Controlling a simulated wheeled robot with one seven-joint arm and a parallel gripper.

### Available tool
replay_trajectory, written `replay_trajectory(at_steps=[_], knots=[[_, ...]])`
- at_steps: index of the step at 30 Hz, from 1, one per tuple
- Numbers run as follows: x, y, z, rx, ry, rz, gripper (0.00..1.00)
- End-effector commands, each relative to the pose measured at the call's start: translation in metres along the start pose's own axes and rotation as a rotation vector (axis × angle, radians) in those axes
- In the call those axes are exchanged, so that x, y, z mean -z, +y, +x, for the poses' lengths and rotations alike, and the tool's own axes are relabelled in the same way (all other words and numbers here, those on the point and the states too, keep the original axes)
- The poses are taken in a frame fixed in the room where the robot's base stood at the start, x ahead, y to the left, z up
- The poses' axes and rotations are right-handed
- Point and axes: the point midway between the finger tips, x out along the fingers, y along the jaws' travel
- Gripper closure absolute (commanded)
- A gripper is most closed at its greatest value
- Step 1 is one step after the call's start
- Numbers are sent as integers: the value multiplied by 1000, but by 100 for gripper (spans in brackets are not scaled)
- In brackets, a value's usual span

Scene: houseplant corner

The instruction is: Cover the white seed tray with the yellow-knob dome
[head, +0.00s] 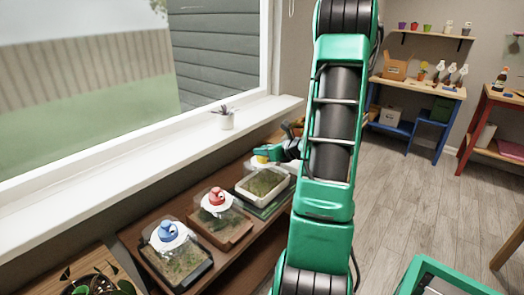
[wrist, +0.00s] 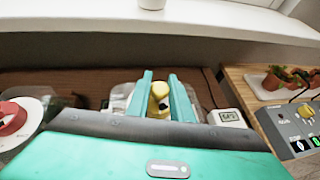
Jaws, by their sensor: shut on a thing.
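The white seed tray (head: 241,190), filled with green growth, stands uncovered on top at the far end of the row on the wooden shelf. The yellow knob (head: 260,159) of the clear dome is just behind it. My gripper (head: 268,155) reaches in from the right at that knob. In the wrist view my gripper (wrist: 161,76) is shut on the yellow knob (wrist: 158,100), with a finger on each side. The clear dome (wrist: 121,96) shows beside the fingers; its lower part is hidden. I cannot tell whether it touches the shelf.
A red-knob dome (head: 216,197) and a blue-knob dome (head: 169,232) cover the nearer trays. A small white meter (wrist: 228,118) sits right of the dome in the wrist view. My arm hides the shelf's right end.

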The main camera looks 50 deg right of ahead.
Motion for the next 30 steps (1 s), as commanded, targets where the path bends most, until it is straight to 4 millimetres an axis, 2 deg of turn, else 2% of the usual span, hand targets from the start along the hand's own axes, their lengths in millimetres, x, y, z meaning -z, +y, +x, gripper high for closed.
replay_trajectory(at_steps=[30], knots=[[12,0,6,0,0,1,100]])
